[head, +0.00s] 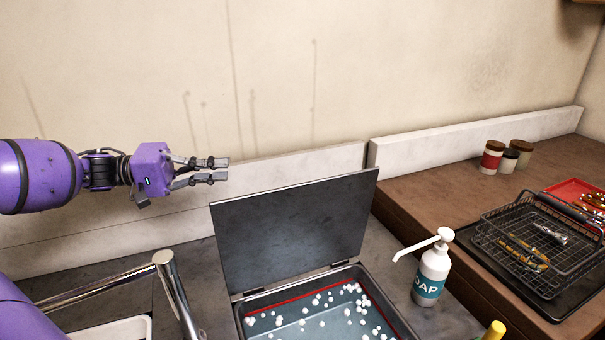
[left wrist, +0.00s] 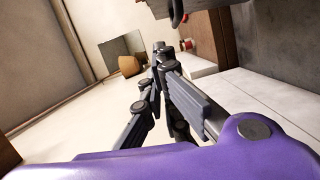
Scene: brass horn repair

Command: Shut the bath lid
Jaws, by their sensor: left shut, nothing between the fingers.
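The bath lid (head: 295,232) is a dark grey flat panel standing open, tilted up on hinges at the back edge of the bath. The bath (head: 243,308) is a sunken metal basin with a red line inside, bluish liquid and white foam bits. My left gripper (head: 222,170) is shut and empty, up in the air to the upper left of the lid and apart from it in the picture. Its fingers also show in the left wrist view (left wrist: 160,75). My right gripper is in neither view.
A white soap pump bottle (head: 432,271) stands right of the bath. A chrome faucet (head: 165,268) and white sink (head: 118,330) are at left. A wire basket (head: 540,245) with brass parts, a red tray (head: 572,190) and several jars (head: 492,157) are on the brown counter.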

